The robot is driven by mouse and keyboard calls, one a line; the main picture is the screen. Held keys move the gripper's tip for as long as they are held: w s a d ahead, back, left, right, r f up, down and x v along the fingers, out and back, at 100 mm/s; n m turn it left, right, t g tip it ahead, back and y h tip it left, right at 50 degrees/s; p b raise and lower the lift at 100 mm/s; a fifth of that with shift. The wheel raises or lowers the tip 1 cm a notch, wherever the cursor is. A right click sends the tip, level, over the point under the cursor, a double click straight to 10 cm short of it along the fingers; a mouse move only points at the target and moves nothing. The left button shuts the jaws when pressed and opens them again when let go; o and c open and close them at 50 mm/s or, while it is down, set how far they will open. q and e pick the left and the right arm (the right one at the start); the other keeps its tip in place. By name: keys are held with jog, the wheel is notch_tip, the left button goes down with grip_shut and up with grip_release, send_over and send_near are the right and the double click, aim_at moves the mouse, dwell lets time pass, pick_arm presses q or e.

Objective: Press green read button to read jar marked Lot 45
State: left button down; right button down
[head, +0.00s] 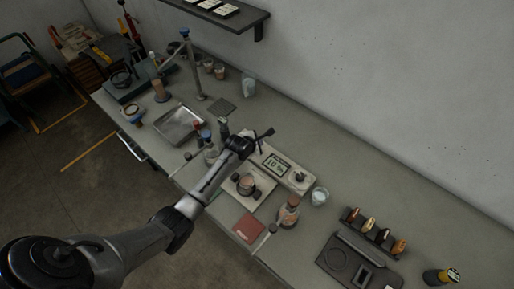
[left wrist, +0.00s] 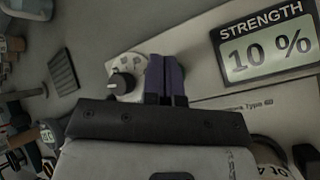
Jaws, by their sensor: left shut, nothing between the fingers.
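A pale meter (head: 297,181) stands mid-bench in the head view. Its display (head: 277,164) reads 10 %, and in the left wrist view the display (left wrist: 268,45) reads STRENGTH 10 %. A jar with a brownish top (head: 246,185) stands on the plate in front of the meter. A partly cut-off label (left wrist: 268,152) in the left wrist view reads about "ot 4". My left gripper (head: 267,133) is shut and empty at the meter's left end; its fingers (left wrist: 167,78) show beside a black knob (left wrist: 122,83). I cannot make out a green button. My right gripper is out of view.
A corked flask (head: 289,212) and a red booklet (head: 248,227) lie near the front. A dark device (head: 355,262) and a row of several amber-topped vials (head: 381,236) stand at the right. A metal tray (head: 180,124) is at the left.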

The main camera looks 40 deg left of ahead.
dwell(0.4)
pick_arm(q)
jog(key=shift+f, duration=0.2)
jog(key=shift+f, duration=0.2)
dwell(0.4)
